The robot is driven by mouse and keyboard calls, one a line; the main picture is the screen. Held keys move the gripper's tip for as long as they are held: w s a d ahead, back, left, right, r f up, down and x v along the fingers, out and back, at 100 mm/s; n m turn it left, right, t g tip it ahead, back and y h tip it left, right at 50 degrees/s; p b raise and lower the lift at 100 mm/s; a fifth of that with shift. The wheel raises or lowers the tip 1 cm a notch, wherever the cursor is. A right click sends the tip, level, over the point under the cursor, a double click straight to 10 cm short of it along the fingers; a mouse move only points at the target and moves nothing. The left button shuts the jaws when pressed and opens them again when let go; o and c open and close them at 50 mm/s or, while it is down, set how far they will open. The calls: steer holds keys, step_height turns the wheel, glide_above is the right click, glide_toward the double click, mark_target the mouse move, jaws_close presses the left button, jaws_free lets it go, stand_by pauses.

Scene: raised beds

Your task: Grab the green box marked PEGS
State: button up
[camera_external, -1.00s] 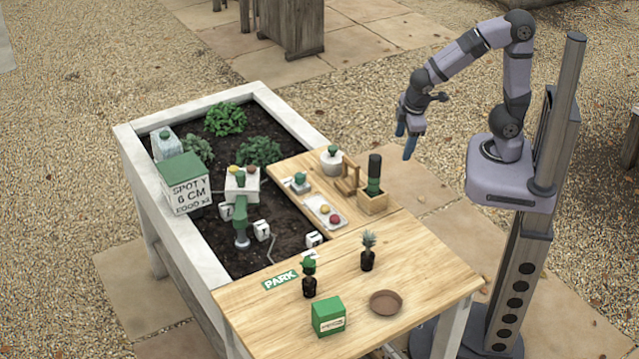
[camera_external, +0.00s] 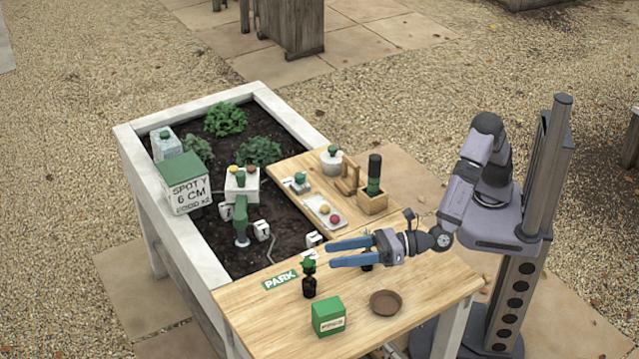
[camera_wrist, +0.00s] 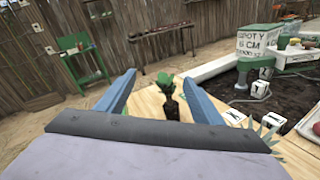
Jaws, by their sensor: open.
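A small green box (camera_external: 328,316) with a pale label stands at the front of the wooden table, left of the brown dish; the label's writing is too small to read. My gripper (camera_external: 331,253) is open and empty. Its blue fingers point left, above the table and up-picture from the box. In the wrist view my gripper (camera_wrist: 168,85) shows two spread fingers with a dark potted plant (camera_wrist: 170,100) seen between and beyond them. The green box is not visible in the wrist view.
A dark potted plant (camera_external: 309,280) stands just behind the box. Another pot (camera_external: 367,262) is partly hidden by my gripper. A brown dish (camera_external: 386,303) lies right of the box. The table's front left is clear.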

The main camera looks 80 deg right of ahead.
mark_target(315, 321)
steer(key=s+a+f+n+y, duration=0.1)
steer(key=s+a+f+n, duration=0.1)
steer(key=s+a+f+n+y+b, duration=0.1)
steer(key=s+a+f+n, duration=0.1)
steer(key=s+a+f+n+g+y+b, duration=0.1)
steer(key=s+a+f, duration=0.1)
steer(key=a, duration=0.1)
steer(key=shift+f+n+y, duration=0.25)
steer(key=shift+n+y, duration=0.15)
steer(key=shift+w+a+r+n+p, duration=0.1)
steer(key=shift+w+a+n+p, duration=0.05)
steer(key=shift+n+p, duration=0.2)
steer(key=shift+w+f, duration=0.1)
steer(key=shift+f, duration=0.1)
steer(key=shift+a+p+x, duration=0.15)
steer(key=shift+p+x, duration=0.2)
steer(key=shift+x, duration=1.5)
steer(key=shift+a+p+x, duration=0.15)
steer(key=shift+p+x, duration=0.2)
steer(key=shift+x, duration=1.5)
steer(key=shift+f, duration=0.15)
steer(key=c, duration=1.2)
